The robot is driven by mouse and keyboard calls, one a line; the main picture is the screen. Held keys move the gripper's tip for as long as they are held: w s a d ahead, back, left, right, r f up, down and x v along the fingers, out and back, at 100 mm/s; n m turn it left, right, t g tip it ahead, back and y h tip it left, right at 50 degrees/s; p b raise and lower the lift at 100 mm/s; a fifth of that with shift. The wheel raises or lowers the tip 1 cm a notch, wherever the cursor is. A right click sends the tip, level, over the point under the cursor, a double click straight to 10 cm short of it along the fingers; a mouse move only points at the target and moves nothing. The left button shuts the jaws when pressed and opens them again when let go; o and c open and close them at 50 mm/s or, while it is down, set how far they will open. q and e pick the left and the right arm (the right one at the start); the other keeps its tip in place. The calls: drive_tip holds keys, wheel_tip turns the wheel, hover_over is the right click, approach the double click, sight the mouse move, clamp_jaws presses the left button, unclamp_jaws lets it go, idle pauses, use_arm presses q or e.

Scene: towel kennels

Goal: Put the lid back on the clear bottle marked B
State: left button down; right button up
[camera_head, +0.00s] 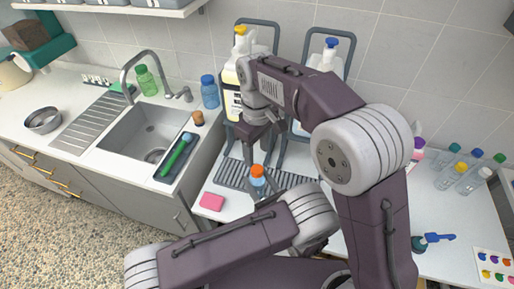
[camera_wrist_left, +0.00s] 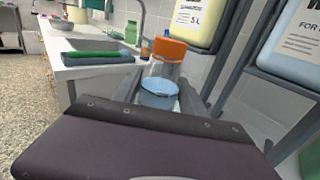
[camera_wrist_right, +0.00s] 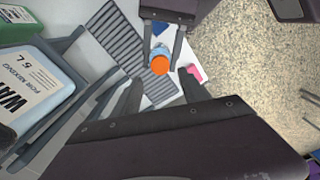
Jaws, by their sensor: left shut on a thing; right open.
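A small clear bottle with bluish liquid (camera_head: 257,186) stands upright at the front of the grey ribbed rack. My left gripper (camera_head: 266,193) is shut on its body. In the left wrist view, the bottle (camera_wrist_left: 160,92) is between the fingers and the orange lid (camera_wrist_left: 170,48) sits on its top; I cannot tell if it is tight. No letter B can be read. My right gripper (camera_head: 262,152) is open and empty above the bottle, pointing down. In the right wrist view, the lid (camera_wrist_right: 160,65) lies beyond the open fingers (camera_wrist_right: 160,82), apart from them.
Large jugs (camera_head: 231,88) in grey frames stand behind. A pink sponge (camera_head: 212,202) lies left of the bottle. The sink (camera_head: 153,130) and a dark tray with a green brush (camera_head: 176,156) are further left. Several capped clear bottles (camera_head: 468,182) and a dot chart (camera_head: 493,268) are right.

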sight(257, 169)
wheel_tip(257, 169, down, 7)
drive_tip(key=shift+f, duration=0.1)
idle(0.3)
clamp_jaws()
drive_tip(key=shift+o, duration=0.7)
unclamp_jaws()
wheel_tip(257, 169, up, 12)
